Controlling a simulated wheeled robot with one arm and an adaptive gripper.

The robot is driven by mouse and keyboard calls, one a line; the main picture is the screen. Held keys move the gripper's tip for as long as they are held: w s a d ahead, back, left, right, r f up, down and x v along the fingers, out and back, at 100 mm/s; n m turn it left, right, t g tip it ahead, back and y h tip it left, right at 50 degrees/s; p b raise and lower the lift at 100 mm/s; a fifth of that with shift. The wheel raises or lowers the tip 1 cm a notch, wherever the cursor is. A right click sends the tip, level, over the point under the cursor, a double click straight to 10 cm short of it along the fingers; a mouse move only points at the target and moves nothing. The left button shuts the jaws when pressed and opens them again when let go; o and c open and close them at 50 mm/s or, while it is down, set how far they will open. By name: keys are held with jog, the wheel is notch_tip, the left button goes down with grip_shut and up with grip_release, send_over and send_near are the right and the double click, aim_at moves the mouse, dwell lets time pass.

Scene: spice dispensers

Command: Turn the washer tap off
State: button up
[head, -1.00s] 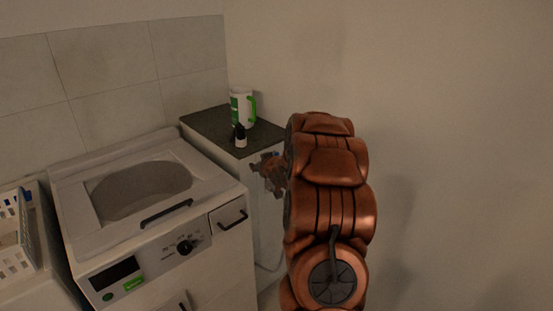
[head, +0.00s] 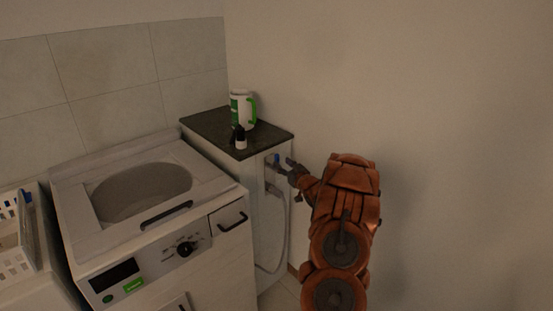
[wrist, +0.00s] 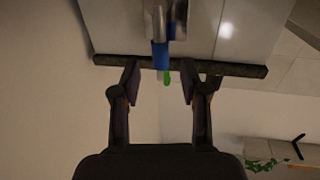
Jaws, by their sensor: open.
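The washer tap has a blue handle (head: 277,159) and sits on the side of the narrow white cabinet, just under its dark top. In the wrist view the blue handle (wrist: 160,55) hangs from a shiny metal body (wrist: 165,17). My gripper (head: 290,167) is just right of the tap, its fingers towards it. In the wrist view my gripper (wrist: 159,76) is open and empty, and the blue handle shows between the two fingertips. I cannot tell whether a finger touches it.
A pale hose (head: 284,235) hangs below the tap. A white and green jug (head: 241,107) and a small black-and-white bottle (head: 240,138) stand on the dark cabinet top (head: 205,122). The washing machine (head: 220,262) stands left of the cabinet. A bare wall is on the right.

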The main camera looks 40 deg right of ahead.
aim_at(278, 160)
jog(key=shift+p+x, duration=0.6)
jog(key=shift+x, duration=2.05)
jog(key=shift+c, duration=0.3)
grip_shut()
